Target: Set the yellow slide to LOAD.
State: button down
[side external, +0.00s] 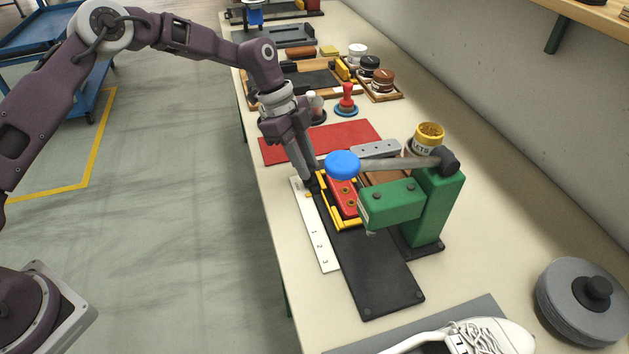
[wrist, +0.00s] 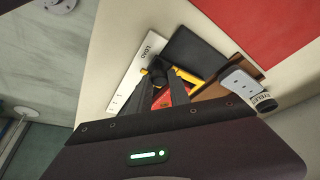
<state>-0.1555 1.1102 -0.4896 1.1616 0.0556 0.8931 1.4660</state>
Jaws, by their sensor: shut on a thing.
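The yellow slide (side external: 349,226) sits on the long black base (side external: 372,268) of the green press, with a red block (side external: 345,198) with round holes in it. It also shows in the wrist view (wrist: 187,76), partly covered by my fingers. A white scale strip (side external: 318,237) beside the base reads LOAD at its far end, then 1, 2, 3. A small yellow tip (wrist: 144,71) beside the knob points at the strip, seemingly between LOAD and 1. My gripper (side external: 315,186) is shut on the slide's black knob (wrist: 157,67), mostly hidden between the fingers.
The green press (side external: 437,205) with its blue-ended lever (side external: 343,165) stands close right of my gripper. A red mat (side external: 345,138) lies behind. A white shoe (side external: 490,338) lies in front.

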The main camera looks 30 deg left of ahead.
jog(key=shift+w+a, duration=1.5)
jog(key=c, duration=1.2)
grip_release()
jog(key=shift+c, duration=0.2)
jog(key=v, duration=0.7)
jog(key=shift+r, duration=0.1)
